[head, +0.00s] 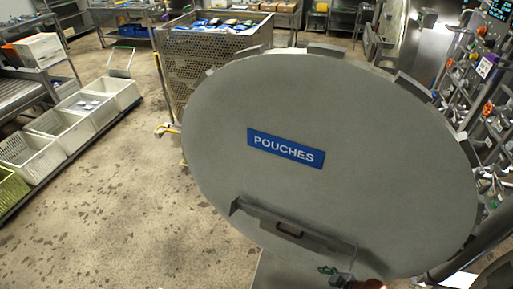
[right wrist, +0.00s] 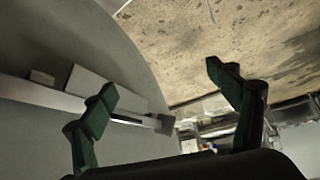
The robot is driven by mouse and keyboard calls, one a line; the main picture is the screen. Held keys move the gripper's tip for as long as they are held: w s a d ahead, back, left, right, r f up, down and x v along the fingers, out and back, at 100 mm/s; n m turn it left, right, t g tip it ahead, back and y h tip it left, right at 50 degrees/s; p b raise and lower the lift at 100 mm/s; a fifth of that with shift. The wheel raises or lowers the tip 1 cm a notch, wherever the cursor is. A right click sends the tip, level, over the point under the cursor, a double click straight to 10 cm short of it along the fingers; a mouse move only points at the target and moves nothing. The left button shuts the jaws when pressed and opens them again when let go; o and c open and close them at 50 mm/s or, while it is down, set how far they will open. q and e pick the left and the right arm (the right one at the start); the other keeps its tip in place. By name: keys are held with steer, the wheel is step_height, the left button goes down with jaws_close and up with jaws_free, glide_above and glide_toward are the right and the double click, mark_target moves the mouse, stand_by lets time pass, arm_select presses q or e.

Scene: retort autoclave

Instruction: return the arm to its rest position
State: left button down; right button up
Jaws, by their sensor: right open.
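My right gripper (right wrist: 162,88) is open in the right wrist view, its two dark green fingers spread wide with nothing between them. The large round grey door (right wrist: 45,35) is close by on the left of that view, with a pale ledge or bar (right wrist: 40,95) behind the left finger. In the head view a small dark green piece, which looks like part of my right gripper (head: 330,271), shows at the door's lower edge. The rest of that arm is mostly hidden. My left gripper is in neither view.
The round door (head: 350,190) with a blue POUCHES label (head: 286,148) and dark handle (head: 289,230) fills the head view's middle. A perforated metal basket (head: 200,65) stands behind it. Crates (head: 62,135) line the left. Pipes and valves (head: 490,110) crowd the right. Floor (head: 120,210) is clear.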

steer(key=s+d+f+m+g+h, duration=0.25)
steer(key=s+d+m+h, duration=0.6)
steer(key=s+d, duration=0.7)
steer(key=s+a+f+y, duration=0.1)
steer(key=s+f, duration=0.1)
steer(key=f, duration=1.2)
steer(key=s+a+f+y, duration=0.1)
steer(key=f, duration=1.4)
steer(key=s+f+g, duration=0.2)
steer(key=s+f, duration=1.6)
steer(key=s, duration=0.2)
steer(key=shift+s+a+f, duration=0.2)
steer(key=shift+a+f, duration=0.05)
steer(key=shift+a, duration=0.05)
steer(key=shift+y, duration=0.25)
steer(key=shift+c, duration=0.4)
